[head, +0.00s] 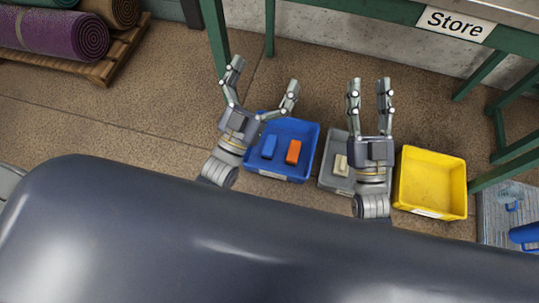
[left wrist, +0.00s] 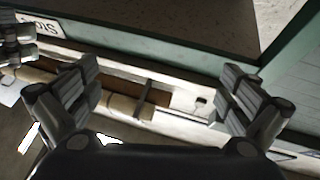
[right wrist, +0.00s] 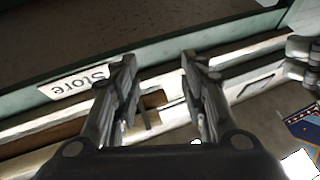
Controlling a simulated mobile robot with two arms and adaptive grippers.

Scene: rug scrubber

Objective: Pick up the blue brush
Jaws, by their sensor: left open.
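The blue brush (head: 269,146) lies in the blue bin (head: 309,149) on the floor in the head view, left of an orange brush (head: 293,152). My left gripper (head: 264,76) is wide open and empty. In the head view its fingers point up past the bin and its body overlaps the bin's left edge. My right gripper (head: 369,84) has its fingers apart with nothing between them, right of the blue bin. Both grippers also show in the left wrist view (left wrist: 158,72) and the right wrist view (right wrist: 160,62). Neither wrist view clearly shows the brush.
A grey bin (head: 326,170) holding a pale brush (head: 341,165) is partly hidden by my right arm. An empty yellow bin (head: 431,180) stands to its right. A green-framed table with a "Store" sign (head: 455,23) is behind. Rolled rugs (head: 60,32) lie on a pallet at upper left.

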